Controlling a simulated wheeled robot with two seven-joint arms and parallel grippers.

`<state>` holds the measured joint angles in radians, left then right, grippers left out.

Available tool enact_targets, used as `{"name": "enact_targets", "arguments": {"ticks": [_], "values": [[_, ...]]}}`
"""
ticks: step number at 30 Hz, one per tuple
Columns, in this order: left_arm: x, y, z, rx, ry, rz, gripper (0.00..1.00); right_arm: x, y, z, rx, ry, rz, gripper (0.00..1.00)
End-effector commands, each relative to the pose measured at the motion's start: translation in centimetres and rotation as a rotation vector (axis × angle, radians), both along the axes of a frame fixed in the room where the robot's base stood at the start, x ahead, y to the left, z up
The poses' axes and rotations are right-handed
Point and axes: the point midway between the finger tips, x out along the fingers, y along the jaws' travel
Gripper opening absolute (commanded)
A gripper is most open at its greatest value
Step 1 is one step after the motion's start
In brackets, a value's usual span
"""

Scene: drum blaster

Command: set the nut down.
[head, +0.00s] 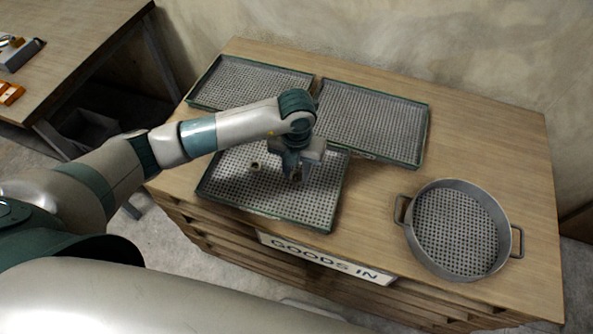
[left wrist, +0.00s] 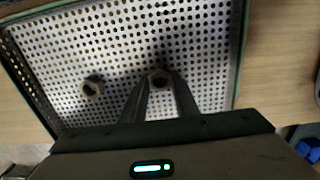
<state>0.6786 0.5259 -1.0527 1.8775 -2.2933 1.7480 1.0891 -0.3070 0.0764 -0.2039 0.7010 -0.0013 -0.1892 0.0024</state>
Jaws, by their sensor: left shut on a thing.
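My left gripper (head: 297,177) points down over the front perforated tray (head: 333,205). In the left wrist view the left gripper (left wrist: 160,84) is shut on a nut (left wrist: 159,77), held between its fingertips over the tray's perforated floor. I cannot tell whether the held nut touches the tray. A second nut (left wrist: 92,86) lies on the tray to the left of the held one; it also shows in the head view (head: 255,167). My right gripper is not in view.
Two more perforated trays, back left (head: 250,80) and back right (head: 372,120), look empty. A round, handled perforated pan (head: 455,230) stands at the right of the wooden bench (head: 500,130). A "GOODS IN" sign (head: 325,258) is on its front. Another table (head: 70,50) stands at far left.

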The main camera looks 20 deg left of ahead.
Motion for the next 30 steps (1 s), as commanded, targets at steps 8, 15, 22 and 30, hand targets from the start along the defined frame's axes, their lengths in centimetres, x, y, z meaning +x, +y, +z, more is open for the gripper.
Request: {"name": "enact_targets", "arguments": {"ticks": [8,15,22,30], "values": [[0.0,0.0,-0.1,0.000,0.000,0.000,0.42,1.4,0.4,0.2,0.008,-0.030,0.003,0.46],[0.0,0.0,-0.1,0.000,0.000,0.001,0.46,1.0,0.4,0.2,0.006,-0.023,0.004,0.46],[0.0,0.0,0.1,0.000,0.000,0.000,0.46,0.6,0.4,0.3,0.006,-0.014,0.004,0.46],[0.1,0.0,2.6,-0.001,-0.004,0.000,0.46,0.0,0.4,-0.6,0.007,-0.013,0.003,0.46]]}}
